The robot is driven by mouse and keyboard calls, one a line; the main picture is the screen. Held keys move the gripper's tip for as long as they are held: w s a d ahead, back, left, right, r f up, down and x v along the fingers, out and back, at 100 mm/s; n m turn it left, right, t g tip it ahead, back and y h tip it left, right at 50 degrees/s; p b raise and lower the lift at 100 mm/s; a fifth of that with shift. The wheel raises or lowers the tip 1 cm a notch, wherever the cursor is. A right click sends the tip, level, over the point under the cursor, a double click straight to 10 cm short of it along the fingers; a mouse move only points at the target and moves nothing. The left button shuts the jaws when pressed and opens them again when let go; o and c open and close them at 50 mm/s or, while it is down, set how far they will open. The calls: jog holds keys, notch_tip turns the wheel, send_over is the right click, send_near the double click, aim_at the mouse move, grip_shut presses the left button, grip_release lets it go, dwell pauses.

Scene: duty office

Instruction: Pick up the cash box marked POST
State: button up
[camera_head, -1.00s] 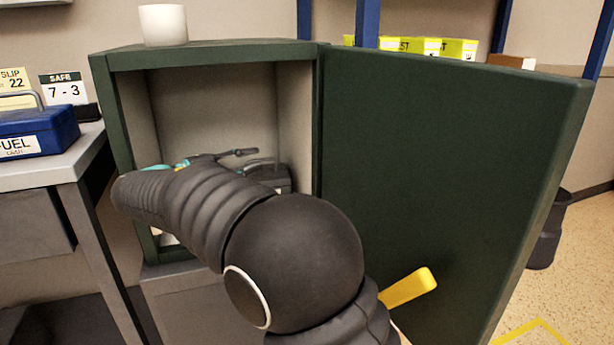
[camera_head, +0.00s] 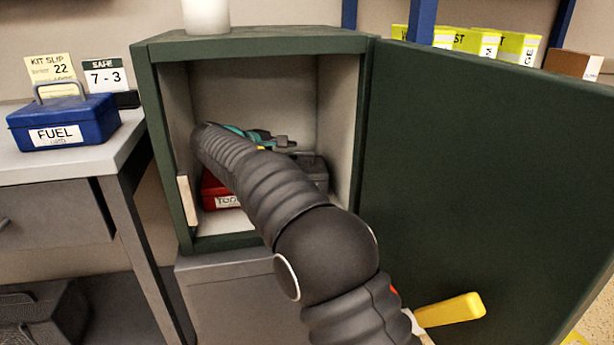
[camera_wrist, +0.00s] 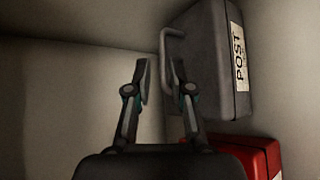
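The grey cash box marked POST (camera_wrist: 214,62) shows sideways in the wrist view, its label upright along the right edge and its handle (camera_wrist: 164,58) toward my gripper. In the head view a part of a grey box (camera_head: 318,174) shows inside the green safe (camera_head: 265,45), behind my arm. My gripper (camera_wrist: 160,76) is open. In the picture the handle's bar lies between its two fingertips; I cannot tell if they touch it. In the head view my gripper (camera_head: 262,138) is inside the safe, partly hidden by my arm.
A red box (camera_head: 212,190) with a partly hidden label sits left of the grey one. The open safe door (camera_head: 480,170) stands to the right of my arm. A blue FUEL box (camera_head: 62,122) stands on the desk at left. A white cup (camera_head: 206,16) stands on the safe.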

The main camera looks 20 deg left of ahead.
aim_at(299, 153)
jog(key=x, duration=0.5)
jog(key=shift+w+f, duration=0.25)
grip_shut()
jog(key=shift+r, duration=0.15)
